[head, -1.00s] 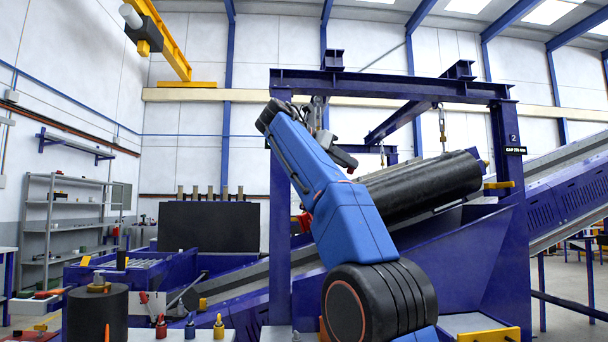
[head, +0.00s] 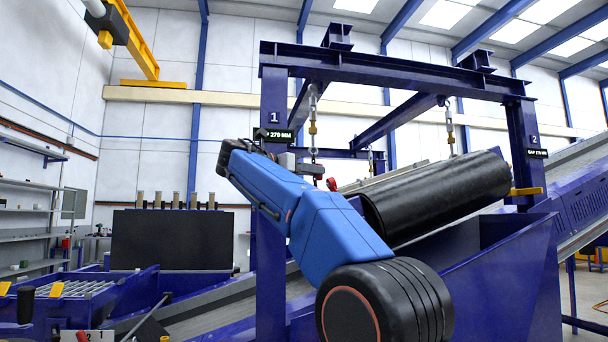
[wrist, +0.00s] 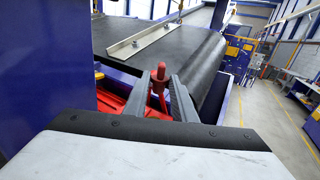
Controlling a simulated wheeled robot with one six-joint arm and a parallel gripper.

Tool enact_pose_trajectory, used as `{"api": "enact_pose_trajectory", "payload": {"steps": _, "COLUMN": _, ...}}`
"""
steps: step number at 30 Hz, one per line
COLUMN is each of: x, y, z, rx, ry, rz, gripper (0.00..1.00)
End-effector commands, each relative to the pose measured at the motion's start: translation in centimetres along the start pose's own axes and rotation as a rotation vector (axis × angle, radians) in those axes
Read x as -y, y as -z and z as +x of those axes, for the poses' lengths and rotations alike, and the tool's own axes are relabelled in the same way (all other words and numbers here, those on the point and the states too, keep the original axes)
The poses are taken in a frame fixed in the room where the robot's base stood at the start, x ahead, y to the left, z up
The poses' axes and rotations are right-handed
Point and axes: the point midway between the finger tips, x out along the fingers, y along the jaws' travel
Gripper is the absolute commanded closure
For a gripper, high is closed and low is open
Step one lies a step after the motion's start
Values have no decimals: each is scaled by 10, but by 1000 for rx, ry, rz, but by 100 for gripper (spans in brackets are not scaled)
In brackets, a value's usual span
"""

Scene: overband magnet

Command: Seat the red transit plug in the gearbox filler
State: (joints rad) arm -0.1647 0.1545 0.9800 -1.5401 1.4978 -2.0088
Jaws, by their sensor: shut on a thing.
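The red transit plug (wrist: 160,80) stands between the two fingers of my gripper (wrist: 160,90) in the wrist view. My gripper is shut on it, and the fingers hide its lower part. In the head view a small red piece (head: 331,184), likely the plug, shows just beyond my blue arm. My gripper's fingers are not clear there. I cannot make out the gearbox filler in either view. A red surface (wrist: 112,98) lies below and left of the fingers in the wrist view; I cannot tell what it belongs to.
A blue frame (head: 400,67) with chains stands over a black drum (head: 440,198) right of my arm. In the wrist view a dark belt (wrist: 170,45) with a pale bar (wrist: 143,38) lies ahead. A blue post (wrist: 45,75) is close at left. Floor is open at right.

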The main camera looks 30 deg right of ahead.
Motion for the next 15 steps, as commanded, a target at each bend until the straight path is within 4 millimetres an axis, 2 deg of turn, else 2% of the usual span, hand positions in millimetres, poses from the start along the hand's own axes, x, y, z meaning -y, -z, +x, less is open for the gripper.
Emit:
{"api": "enact_pose_trajectory", "payload": {"steps": 12, "x": 0, "y": -2, "z": 0, "rx": 1, "ry": 4, "rz": 0, "gripper": 100}}
{"api": "enact_pose_trajectory", "payload": {"steps": 15, "x": 0, "y": 3, "z": 0, "rx": 1, "ry": 4, "rz": -1, "gripper": 100}}
